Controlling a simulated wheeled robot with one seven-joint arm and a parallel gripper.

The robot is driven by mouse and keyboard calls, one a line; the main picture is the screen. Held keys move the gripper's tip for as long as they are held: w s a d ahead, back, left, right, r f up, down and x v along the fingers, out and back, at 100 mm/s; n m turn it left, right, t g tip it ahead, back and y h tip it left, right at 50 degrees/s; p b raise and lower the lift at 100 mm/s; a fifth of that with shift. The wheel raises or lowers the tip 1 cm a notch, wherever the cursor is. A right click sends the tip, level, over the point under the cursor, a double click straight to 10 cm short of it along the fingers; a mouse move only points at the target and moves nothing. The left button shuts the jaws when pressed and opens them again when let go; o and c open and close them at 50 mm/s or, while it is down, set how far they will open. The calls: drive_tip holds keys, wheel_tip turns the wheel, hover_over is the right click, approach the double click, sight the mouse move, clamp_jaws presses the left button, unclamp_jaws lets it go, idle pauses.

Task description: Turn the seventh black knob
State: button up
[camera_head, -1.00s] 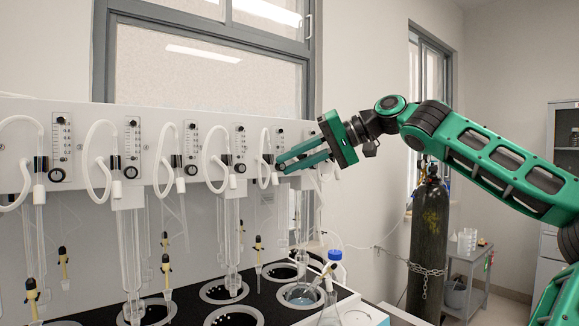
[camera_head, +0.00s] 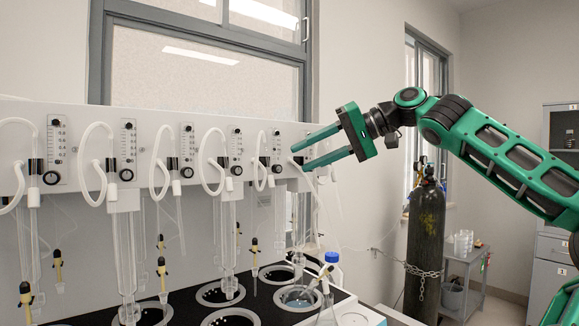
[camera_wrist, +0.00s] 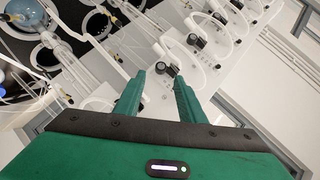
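A row of black knobs runs along the white panel below the flow scales, among them one at far left (camera_head: 51,178), one near the middle (camera_head: 237,170) and one near my fingertips (camera_head: 277,168). I cannot tell which one is the seventh; the panel's right end is partly behind my gripper. My gripper (camera_head: 298,154) is open, with its green fingers pointing left at the panel's right part. In the wrist view, my gripper (camera_wrist: 160,76) has its fingers apart, with a small dark-and-white fitting between and beyond the tips. Nothing is visibly held.
White looped hoses (camera_head: 210,165) hang in front of the panel beside the knobs. Glass tubes and a black bath (camera_head: 178,308) with round openings stand below. A dark gas cylinder (camera_head: 426,245) stands to the right, with a grey cart (camera_head: 465,268) behind it.

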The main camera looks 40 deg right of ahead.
drive_tip(key=v, duration=0.5)
drive_tip(key=shift+s+d, duration=0.1)
idle(0.4)
drive_tip(key=s+a+f+g+h, duration=0.2)
drive_tip(key=s+a+f+h, duration=0.15)
drive_tip(key=f, duration=0.65)
drive_tip(key=s+a+f+g+h, duration=0.1)
drive_tip(key=s+a+f+h, duration=0.3)
drive_tip(key=f, duration=0.6)
drive_tip(key=s+f+m+g, duration=0.1)
drive_tip(key=s+f+g, duration=0.2)
drive_tip(key=f, duration=1)
drive_tip(key=s+f+m+g, duration=0.1)
drive_tip(key=s+f+g, duration=0.2)
drive_tip(key=s+f, duration=0.7)
wheel_tip(320, 180, down, 3)
drive_tip(key=shift+s+a+f+g+h, duration=0.1)
drive_tip(key=shift+s+a+g+h, duration=0.1)
drive_tip(key=shift+a+g+h, duration=0.25)
